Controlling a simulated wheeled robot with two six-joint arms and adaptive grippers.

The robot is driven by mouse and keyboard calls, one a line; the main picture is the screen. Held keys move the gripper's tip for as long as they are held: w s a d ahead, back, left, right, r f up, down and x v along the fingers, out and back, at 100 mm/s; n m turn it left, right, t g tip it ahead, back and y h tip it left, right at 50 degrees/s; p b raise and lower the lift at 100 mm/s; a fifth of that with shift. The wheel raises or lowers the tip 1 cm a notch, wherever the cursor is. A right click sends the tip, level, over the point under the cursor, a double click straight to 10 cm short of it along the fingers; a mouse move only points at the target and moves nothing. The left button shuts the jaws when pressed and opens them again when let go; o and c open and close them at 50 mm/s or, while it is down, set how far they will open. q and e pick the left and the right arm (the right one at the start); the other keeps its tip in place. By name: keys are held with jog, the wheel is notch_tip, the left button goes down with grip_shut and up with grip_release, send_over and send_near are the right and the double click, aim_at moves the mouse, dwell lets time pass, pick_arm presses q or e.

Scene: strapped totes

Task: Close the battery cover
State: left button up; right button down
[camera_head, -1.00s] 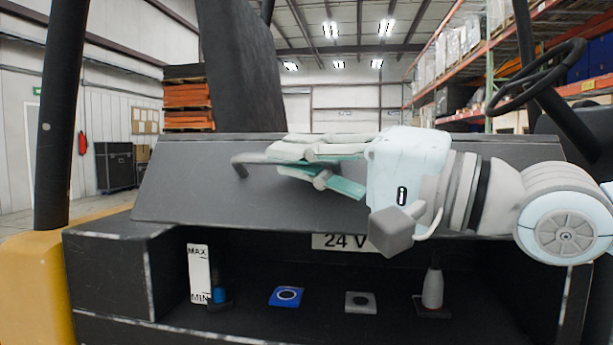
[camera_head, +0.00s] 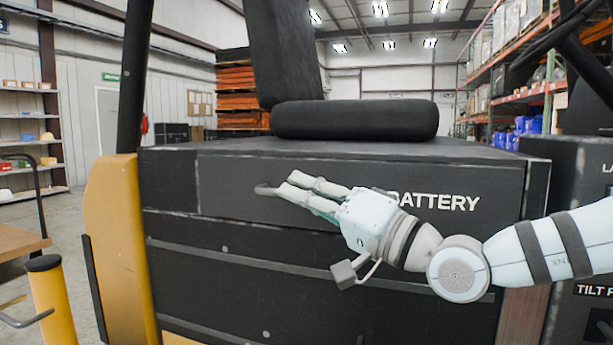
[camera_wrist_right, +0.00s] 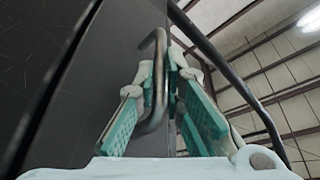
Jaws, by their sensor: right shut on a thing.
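The battery cover (camera_head: 235,207) is a dark panel lettered BATTERY. In the head view it hangs upright, flush against the front of the truck body below the seat, and the bay behind it is hidden. Its bent metal handle (camera_head: 265,189) is at the panel's left part. My right gripper (camera_head: 290,188) reaches in from the right across the panel and is shut on the handle. In the right wrist view the handle (camera_wrist_right: 158,85) passes between the teal-padded fingers of the gripper (camera_wrist_right: 160,95). My left gripper is not in view.
A black seat (camera_head: 355,120) sits above the panel. A yellow body part (camera_head: 115,240) and a dark post stand at the left. Shelves stand farther back.

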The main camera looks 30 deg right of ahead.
jog(key=shift+a+f, duration=0.1)
jog(key=shift+f, duration=0.15)
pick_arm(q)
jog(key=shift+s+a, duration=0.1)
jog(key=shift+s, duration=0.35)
pick_arm(e)
jog(key=shift+f, duration=0.1)
jog(key=shift+f, duration=0.1)
jog(key=c, duration=1.7)
grip_release()
notch_tip(320, 180, up, 10)
jog(key=shift+f, duration=0.2)
jog(key=shift+r, duration=0.3)
jog(key=shift+d, duration=0.2)
